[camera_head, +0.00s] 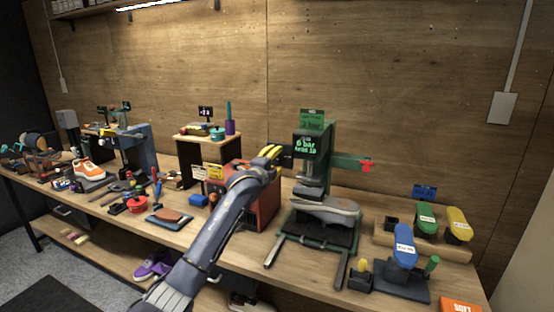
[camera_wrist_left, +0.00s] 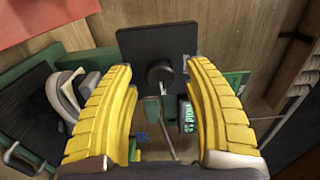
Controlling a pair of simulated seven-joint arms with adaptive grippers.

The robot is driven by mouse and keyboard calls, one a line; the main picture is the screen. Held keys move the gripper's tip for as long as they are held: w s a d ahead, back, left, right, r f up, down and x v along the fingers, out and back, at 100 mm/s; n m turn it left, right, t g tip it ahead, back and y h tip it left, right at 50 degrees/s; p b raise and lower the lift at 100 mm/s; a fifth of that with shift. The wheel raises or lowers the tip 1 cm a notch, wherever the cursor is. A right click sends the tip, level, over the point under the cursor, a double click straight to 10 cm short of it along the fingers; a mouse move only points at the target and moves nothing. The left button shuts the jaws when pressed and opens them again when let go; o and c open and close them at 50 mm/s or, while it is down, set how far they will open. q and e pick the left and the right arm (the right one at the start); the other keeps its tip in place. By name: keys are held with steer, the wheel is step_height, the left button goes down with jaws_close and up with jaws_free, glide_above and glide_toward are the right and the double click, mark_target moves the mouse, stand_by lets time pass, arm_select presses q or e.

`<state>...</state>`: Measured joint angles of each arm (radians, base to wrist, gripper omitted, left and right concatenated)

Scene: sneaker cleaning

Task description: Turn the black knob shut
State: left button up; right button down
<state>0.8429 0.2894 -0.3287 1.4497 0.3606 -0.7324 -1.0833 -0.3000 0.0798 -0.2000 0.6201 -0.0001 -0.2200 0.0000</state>
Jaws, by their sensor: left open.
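The black knob (camera_wrist_left: 159,72) sits on a square black plate (camera_wrist_left: 133,46) in the left wrist view. My left gripper (camera_wrist_left: 161,66) is open, with its two yellow fingers apart on either side of the knob in the picture. I cannot tell whether they touch it. In the head view my left gripper (camera_head: 274,152) is at the left side of the green press (camera_head: 318,145), by a dark plate (camera_head: 287,152). The knob itself is not clear there. The press display (camera_head: 309,145) shows green text, apparently "0 bar". My right gripper is not in view.
A grey shoe (camera_head: 326,209) lies under the press. A red box (camera_head: 263,205) stands behind my left arm.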

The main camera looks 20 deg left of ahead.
arm_select(q)
steer(key=shift+w+d, duration=0.1)
steer(key=shift+w, duration=0.75)
jaws_close()
